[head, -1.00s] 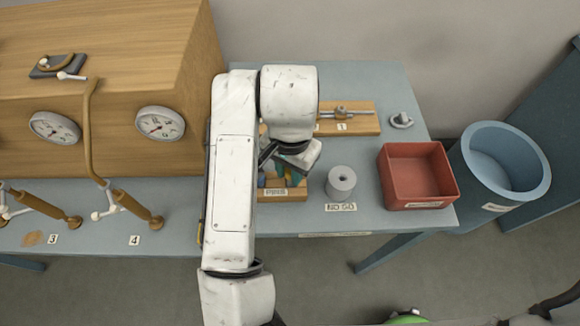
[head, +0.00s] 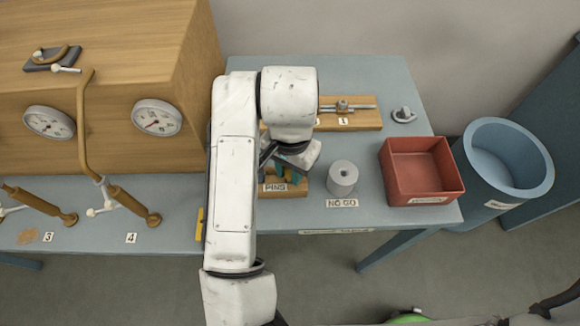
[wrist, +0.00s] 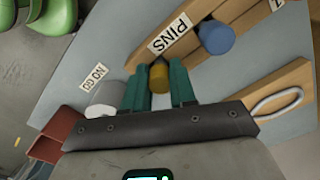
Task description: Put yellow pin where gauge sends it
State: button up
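The yellow pin (wrist: 159,77) shows in the wrist view between the two teal fingers of my gripper (wrist: 159,90). The fingers sit against its sides with no visible gap, so my gripper looks shut on it. It is at the wooden block marked PINS (head: 292,189); I cannot tell whether its lower end is in the block. My arm hides the pin in the head view. The gauge, a grey cylinder with a hole in its top (head: 342,178), stands right of the block behind a NO GO label. It also shows in the wrist view (wrist: 104,98).
A red open box (head: 421,197) stands right of the gauge, with a blue round bin (head: 508,165) beyond it. A blue pin (wrist: 215,37) stands in the block. A wooden stand marked 1 (head: 362,121) is behind. A wooden cabinet with dials (head: 110,75) is left.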

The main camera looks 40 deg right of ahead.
jog(key=o, duration=0.5)
jog(key=shift+o, duration=0.2)
jog(key=shift+r, duration=0.15)
notch_tip(320, 180, up, 11)
jog(key=p, duration=0.1)
jog(key=shift+f+p, duration=0.2)
jog(key=shift+p, duration=0.1)
